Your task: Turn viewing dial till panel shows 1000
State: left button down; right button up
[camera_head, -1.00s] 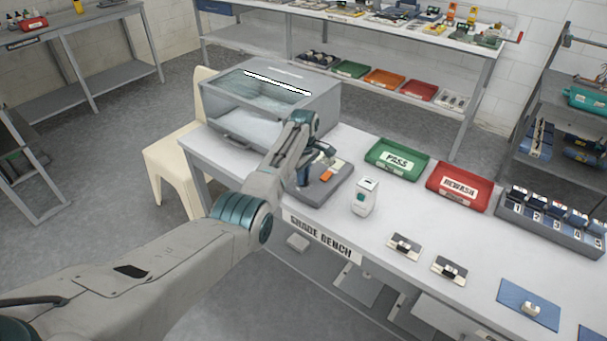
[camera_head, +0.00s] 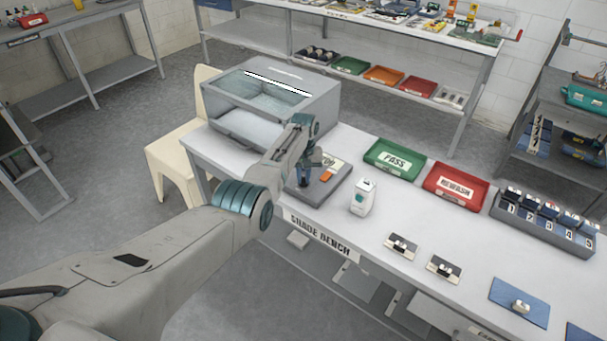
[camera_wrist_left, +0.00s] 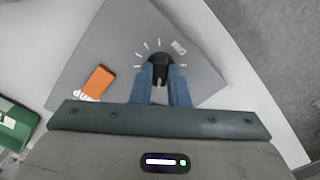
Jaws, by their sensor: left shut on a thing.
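The black viewing dial (camera_wrist_left: 159,70) sits on a grey control panel (camera_wrist_left: 112,45) with white tick marks fanned around it, in the left wrist view. My left gripper (camera_wrist_left: 161,84) points down at the panel, its two blue fingers closed around the dial. In the head view the left gripper (camera_head: 304,182) is over the grey panel (camera_head: 333,187) on the bench and hides the dial. My right gripper is not in view.
An orange block (camera_wrist_left: 98,82) is on the panel. A grey viewing box (camera_head: 318,105) stands behind it. The green PASS tray (camera_head: 396,160), red REWASH tray (camera_head: 456,187) and a small white device (camera_head: 362,198) are to the right. Clear bench lies between them.

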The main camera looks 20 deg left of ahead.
aim_at(303, 179)
pick_arm(q)
jog(key=m, duration=0.5)
jog(key=shift+r+p, duration=0.15)
jog(key=shift+p, duration=0.25)
jog(key=shift+w+m, duration=0.1)
jog(key=shift+m, duration=2.4)
jog(key=c, duration=1.4)
grip_release()
jog(key=shift+r+p, duration=0.3)
notch_tip(303, 179, up, 10)
jog(key=shift+b, duration=0.45)
